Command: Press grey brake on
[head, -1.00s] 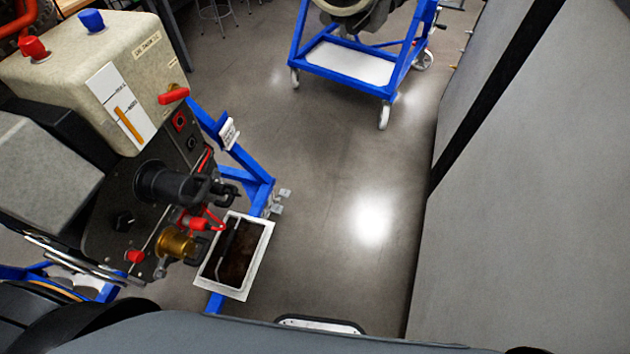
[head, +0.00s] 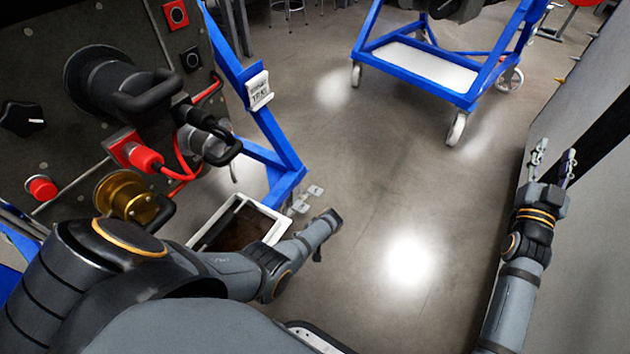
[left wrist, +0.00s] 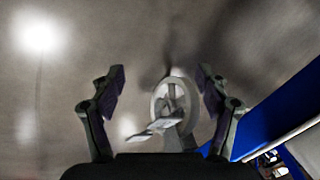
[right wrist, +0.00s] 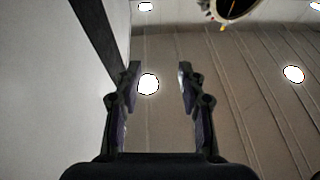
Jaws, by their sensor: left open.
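Grey brake pedals (head: 306,198) stick out near the floor at the foot of the blue stand (head: 272,140) in the head view. In the left wrist view, the grey brake (left wrist: 163,122) shows in front of a pale caster wheel (left wrist: 175,98), between and beyond the fingers. My left gripper (left wrist: 160,80) is open and empty, apart from the brake. My right gripper (head: 554,160) is open and empty, raised at the right beside the grey wall.
A dark control panel (head: 50,80) with a red plug (head: 145,158) and a brass fitting (head: 128,195) is at left. A white-rimmed tray (head: 262,215) sits behind my left arm. Another blue wheeled stand (head: 440,70) stands farther back. The middle floor is clear.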

